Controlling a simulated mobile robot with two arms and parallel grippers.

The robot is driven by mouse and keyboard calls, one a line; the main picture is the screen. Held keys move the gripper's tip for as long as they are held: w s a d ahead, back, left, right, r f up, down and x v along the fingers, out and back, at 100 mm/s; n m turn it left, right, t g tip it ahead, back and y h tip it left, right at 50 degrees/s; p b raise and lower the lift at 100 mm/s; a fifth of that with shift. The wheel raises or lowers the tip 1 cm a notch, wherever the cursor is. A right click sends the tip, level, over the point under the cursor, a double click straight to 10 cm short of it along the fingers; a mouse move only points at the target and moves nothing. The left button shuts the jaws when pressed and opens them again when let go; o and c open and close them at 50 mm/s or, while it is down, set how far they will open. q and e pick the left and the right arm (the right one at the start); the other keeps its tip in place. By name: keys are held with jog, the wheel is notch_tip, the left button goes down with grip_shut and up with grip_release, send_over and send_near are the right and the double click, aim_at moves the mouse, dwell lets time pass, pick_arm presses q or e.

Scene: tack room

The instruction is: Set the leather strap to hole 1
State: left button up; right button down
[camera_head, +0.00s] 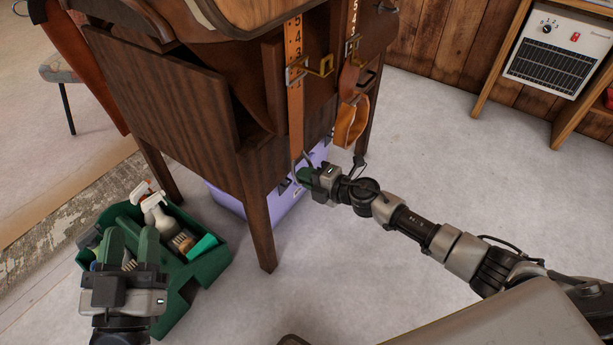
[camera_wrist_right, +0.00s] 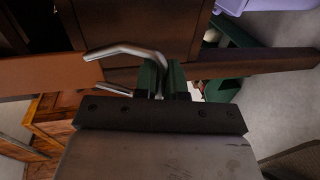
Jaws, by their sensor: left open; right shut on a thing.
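An orange-brown leather strap (camera_head: 295,115) with white digits hangs down the side of the wooden stand; 5, 4 and 3 are readable. A curved silver metal piece (camera_head: 297,165) shows at the strap's lower end. My right gripper (camera_head: 308,173) is shut there; in the right wrist view a bent silver bar (camera_wrist_right: 125,50) runs into its green fingers (camera_wrist_right: 160,82). The exact grip is partly hidden. My left gripper (camera_head: 133,240) is open and empty, above the green caddy.
A second numbered strap (camera_head: 351,40) with a buckle and a brown leather loop (camera_head: 351,122) hangs to the right. The green caddy (camera_head: 205,275) holds bottles and brushes. A purple bin (camera_head: 285,200) stands under the wooden stand (camera_head: 160,95). A heater (camera_head: 555,48) is at upper right. The right floor is clear.

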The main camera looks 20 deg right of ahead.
jog(key=shift+r, duration=0.1)
notch_tip(320, 180, up, 2)
jog(key=shift+p, duration=1.15)
pick_arm(q)
jog(key=s+a+f+g+y+p, duration=0.1)
jog(key=s+a+f+g+y, duration=0.2)
jog(key=f+g, duration=0.7)
jog(key=shift+f+p, duration=0.35)
jog(key=shift+f, duration=0.2)
pick_arm(e)
jog(key=shift+w+r, duration=0.1)
jog(key=shift+r, duration=0.6)
pick_arm(q)
jog(key=shift+s, duration=0.1)
pick_arm(e)
jog(key=c, duration=1.3)
grip_release()
jog(key=shift+r, duration=0.1)
pick_arm(q)
jog(key=shift+d, duration=0.1)
pick_arm(e)
jog(key=shift+o, duration=0.4)
jog(key=shift+s+d, duration=0.1)
jog(key=shift+s, duration=0.1)
